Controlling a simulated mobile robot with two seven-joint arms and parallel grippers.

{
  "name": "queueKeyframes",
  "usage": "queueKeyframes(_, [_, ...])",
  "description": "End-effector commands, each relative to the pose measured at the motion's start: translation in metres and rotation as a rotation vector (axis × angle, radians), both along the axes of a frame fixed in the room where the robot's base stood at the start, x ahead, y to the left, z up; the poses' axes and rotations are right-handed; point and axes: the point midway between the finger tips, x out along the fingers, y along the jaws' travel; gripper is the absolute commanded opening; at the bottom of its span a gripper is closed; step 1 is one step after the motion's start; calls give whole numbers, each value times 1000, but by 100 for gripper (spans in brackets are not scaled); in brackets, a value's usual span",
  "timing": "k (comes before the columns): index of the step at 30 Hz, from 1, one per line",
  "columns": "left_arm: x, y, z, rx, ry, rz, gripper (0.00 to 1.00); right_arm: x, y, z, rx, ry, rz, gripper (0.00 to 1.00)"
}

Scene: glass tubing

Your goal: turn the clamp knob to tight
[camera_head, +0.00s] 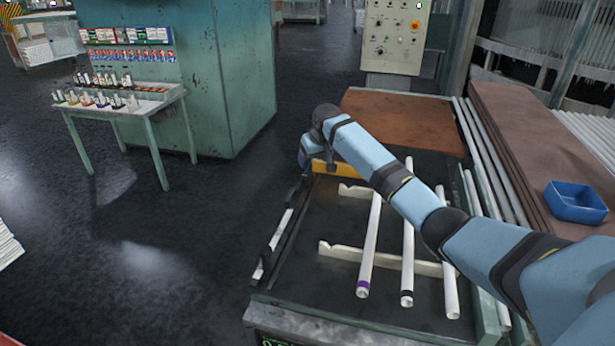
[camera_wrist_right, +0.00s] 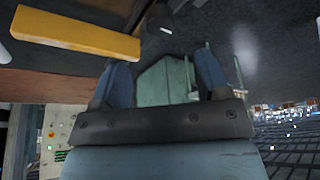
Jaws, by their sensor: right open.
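A yellow bar (camera_head: 340,170) lies across the far part of the dark bench. It also shows at the upper left of the right wrist view (camera_wrist_right: 75,32). Beside its end in that view is a dark rounded part (camera_wrist_right: 165,20) with a small white mark, which looks like the clamp knob; its setting cannot be read. My right gripper (camera_head: 308,152) is at the left end of the yellow bar, and the knob is hidden in the head view. In the right wrist view the gripper's fingers (camera_wrist_right: 162,58) are wide apart with nothing between them. My left gripper is not in view.
Three white tubes (camera_head: 369,245) lie across pale notched supports (camera_head: 345,250) on the bench, under my right arm. A blue bin (camera_head: 575,203) sits on the brown boards at right. A green cabinet (camera_head: 230,80) stands beyond open floor at left.

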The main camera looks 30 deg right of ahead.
Motion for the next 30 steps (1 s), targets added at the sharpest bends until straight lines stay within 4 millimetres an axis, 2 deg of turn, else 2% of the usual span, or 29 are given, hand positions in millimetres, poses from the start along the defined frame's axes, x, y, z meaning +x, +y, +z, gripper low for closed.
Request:
queueKeyframes(1, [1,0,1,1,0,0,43,4,0,-12,1,5,-1,69])
queueKeyframes(6, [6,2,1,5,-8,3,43,18,-1,-45,0,2,-1,69])
queueKeyframes(12, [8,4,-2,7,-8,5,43,30,-3,-74,0,1,-1,69])
queueKeyframes(18, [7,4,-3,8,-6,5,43,35,-3,-86,-1,0,0,69])
queueKeyframes(26, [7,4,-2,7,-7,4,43,36,-3,-87,-1,0,1,69])
queueKeyframes(28, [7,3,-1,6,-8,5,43,36,-3,-87,-1,0,1,58])
queueKeyframes(30, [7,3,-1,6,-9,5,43,36,-3,-88,-1,0,1,42])
